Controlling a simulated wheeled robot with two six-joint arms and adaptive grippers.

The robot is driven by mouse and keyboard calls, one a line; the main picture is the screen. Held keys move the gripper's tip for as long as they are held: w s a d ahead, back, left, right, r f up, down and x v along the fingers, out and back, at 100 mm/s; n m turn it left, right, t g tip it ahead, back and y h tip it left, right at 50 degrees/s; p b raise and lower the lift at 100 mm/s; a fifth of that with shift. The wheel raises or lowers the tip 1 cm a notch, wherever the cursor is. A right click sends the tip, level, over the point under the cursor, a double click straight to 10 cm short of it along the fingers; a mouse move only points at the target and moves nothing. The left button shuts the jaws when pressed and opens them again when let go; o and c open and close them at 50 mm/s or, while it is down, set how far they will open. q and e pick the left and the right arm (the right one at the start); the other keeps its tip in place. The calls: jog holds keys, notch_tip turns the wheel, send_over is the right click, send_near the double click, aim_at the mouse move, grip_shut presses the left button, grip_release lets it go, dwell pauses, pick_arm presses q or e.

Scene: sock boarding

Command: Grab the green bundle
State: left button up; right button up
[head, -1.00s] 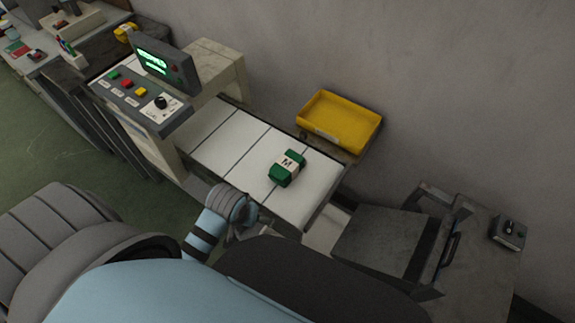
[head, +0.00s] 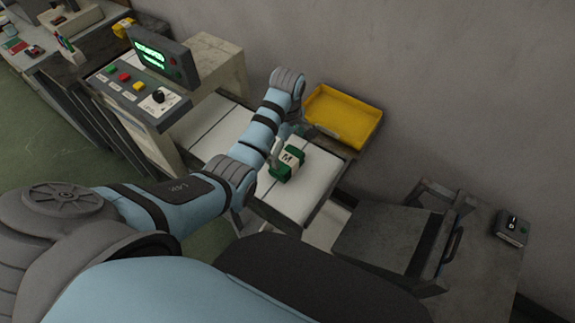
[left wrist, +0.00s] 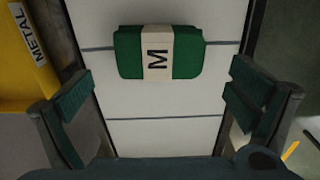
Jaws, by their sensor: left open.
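The green bundle (head: 287,164) has a pale band marked M and lies on the white slatted conveyor (head: 306,197). My left arm reaches over the conveyor in the head view, and its gripper (head: 280,147) is beside the bundle, partly hidden by the arm. In the left wrist view the bundle (left wrist: 158,52) lies ahead of the two spread fingers of my left gripper (left wrist: 160,93), roughly centred between them. The gripper is open and empty, and the bundle is not between the pads. My right gripper is not in view.
A yellow bin (head: 343,115) stands beside the conveyor near the wall; its METAL label shows in the left wrist view. A control panel (head: 137,88) with a lit screen stands at the conveyor's far end. A grey flat-topped stand (head: 378,238) is to the right.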

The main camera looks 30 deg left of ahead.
aim_at(287, 159)
pick_arm(q)
notch_tip(287, 159, down, 8)
jog(key=shift+w+a+r+b, duration=0.1)
jog(key=shift+w+b, duration=0.05)
jog(key=shift+b, duration=0.8)
jog(key=shift+c, duration=0.2)
jog(key=shift+r, duration=0.1)
jog(key=c, duration=1)
jog(key=shift+o, duration=0.2)
jog(key=shift+r, duration=0.1)
